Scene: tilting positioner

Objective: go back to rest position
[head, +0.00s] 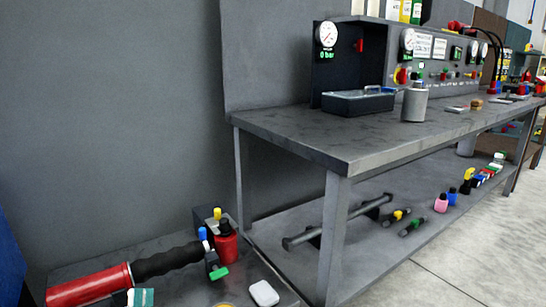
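Neither of my grippers shows in the head view, and no part of my arms can be made out. The task names no object. The view takes in a grey workbench (290,133) at the right and a lower surface (262,280) at the bottom left.
On the bench stand a gauge panel (450,55), a dark lidded box (357,103) and a grey cylinder (414,104). Bottles (441,203) and tools lie on its lower shelf. A red-and-black tool (95,285) and red bottle (226,243) are at lower left. Floor (440,275) at lower right is clear.

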